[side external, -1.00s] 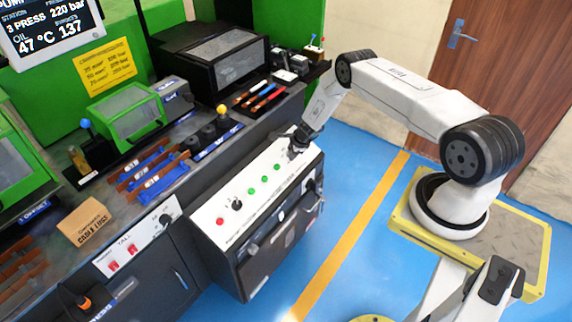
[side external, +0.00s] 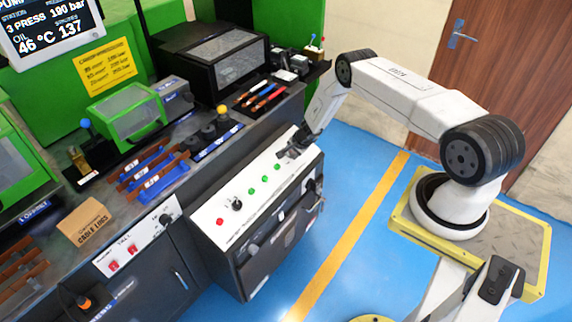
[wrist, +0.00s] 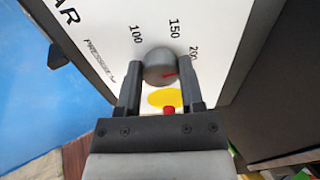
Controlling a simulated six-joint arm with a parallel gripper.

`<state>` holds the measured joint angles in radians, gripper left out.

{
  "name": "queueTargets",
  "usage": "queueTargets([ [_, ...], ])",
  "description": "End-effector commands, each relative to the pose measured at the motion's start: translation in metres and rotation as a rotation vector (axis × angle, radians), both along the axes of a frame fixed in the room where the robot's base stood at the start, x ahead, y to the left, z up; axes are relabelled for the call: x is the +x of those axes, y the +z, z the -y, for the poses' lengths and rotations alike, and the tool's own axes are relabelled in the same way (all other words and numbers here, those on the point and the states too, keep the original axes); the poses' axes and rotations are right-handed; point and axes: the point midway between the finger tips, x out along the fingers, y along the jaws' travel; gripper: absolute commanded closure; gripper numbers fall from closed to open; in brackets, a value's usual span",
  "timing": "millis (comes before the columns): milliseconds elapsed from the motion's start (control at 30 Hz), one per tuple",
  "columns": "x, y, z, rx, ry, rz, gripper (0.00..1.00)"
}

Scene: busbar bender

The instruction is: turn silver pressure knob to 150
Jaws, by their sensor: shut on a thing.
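The silver pressure knob (wrist: 158,64) sits on the white panel (wrist: 215,25) in the wrist view. Printed marks 100, 150 and 200 curve around it. Its short red pointer line points roughly right, on the 200 side of the 150 mark. My gripper (wrist: 160,72) is shut on the knob, one finger on each side. In the side external view my gripper (side external: 290,152) is at the upper end of the panel top and hides the knob. The screen (side external: 50,27) reads PRESS 190 bar.
A yellow disc (wrist: 160,98) with a red part lies just below the knob between my fingers. Along the panel are green buttons (side external: 264,179), a black knob (side external: 237,204) and a red button (side external: 219,221). The blue floor (side external: 350,180) beside the cabinet is clear.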

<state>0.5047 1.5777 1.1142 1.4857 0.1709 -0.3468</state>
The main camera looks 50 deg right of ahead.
Motion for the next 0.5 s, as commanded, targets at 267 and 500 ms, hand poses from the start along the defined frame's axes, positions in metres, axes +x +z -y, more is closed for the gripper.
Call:
queueTargets([
  [267, -0.0015, -0.0004, 0.0016, -0.088, 0.170, -0.001, 1.00],
  [500, -0.0018, -0.0006, 0.0019, -0.166, 0.325, -0.001, 1.00],
])
